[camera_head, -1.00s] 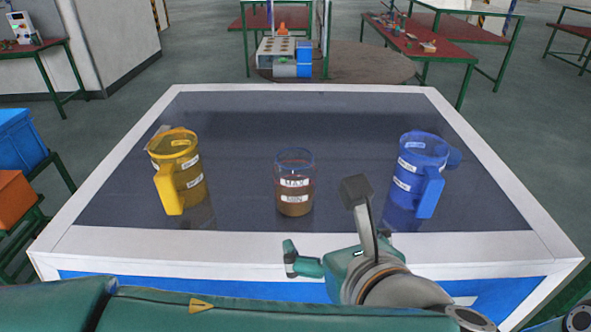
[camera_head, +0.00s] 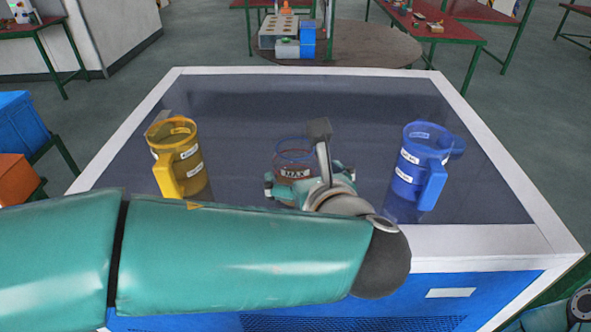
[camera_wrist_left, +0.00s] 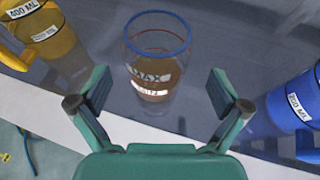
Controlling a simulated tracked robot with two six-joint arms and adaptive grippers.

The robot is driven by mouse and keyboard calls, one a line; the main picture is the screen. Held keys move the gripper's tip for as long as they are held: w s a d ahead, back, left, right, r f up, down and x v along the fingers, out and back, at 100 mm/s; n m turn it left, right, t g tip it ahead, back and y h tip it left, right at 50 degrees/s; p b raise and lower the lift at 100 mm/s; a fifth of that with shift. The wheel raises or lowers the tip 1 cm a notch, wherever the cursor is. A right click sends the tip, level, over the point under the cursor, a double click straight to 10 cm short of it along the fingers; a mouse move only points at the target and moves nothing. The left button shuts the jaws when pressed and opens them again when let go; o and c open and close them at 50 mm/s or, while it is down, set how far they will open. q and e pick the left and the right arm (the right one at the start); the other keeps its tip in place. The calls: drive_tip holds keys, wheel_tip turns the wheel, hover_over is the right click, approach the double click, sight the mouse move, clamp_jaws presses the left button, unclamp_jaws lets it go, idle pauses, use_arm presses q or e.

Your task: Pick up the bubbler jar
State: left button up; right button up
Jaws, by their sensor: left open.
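The bubbler jar (camera_head: 294,158) is a clear glass with a blue rim, brown liquid and MAX/MIN labels, upright in the middle of the dark table top. It also shows in the left wrist view (camera_wrist_left: 156,58), between and just beyond the fingertips. My left gripper (camera_head: 310,180) is open and empty at the near side of the jar, with a gap on each side. In the head view it hides the lower part of the jar. The left gripper also shows in the left wrist view (camera_wrist_left: 160,90). My right gripper is not in view.
A yellow jug (camera_head: 178,155) stands to the left of the jar and a blue jug (camera_head: 420,165) to the right, both with handles facing near. The white-rimmed table (camera_head: 490,240) is otherwise clear behind the jar.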

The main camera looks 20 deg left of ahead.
use_arm(q)
drive_tip(key=p+x, duration=0.1)
drive_tip(key=x, duration=0.3)
drive_tip(key=shift+a+f, duration=0.2)
drive_tip(key=shift+a, duration=0.05)
drive_tip(key=shift+w+a+f, duration=0.15)
drive_tip(key=shift+w, duration=0.1)
drive_tip(key=shift+c, duration=0.2)
drive_tip(key=c, duration=1.4)
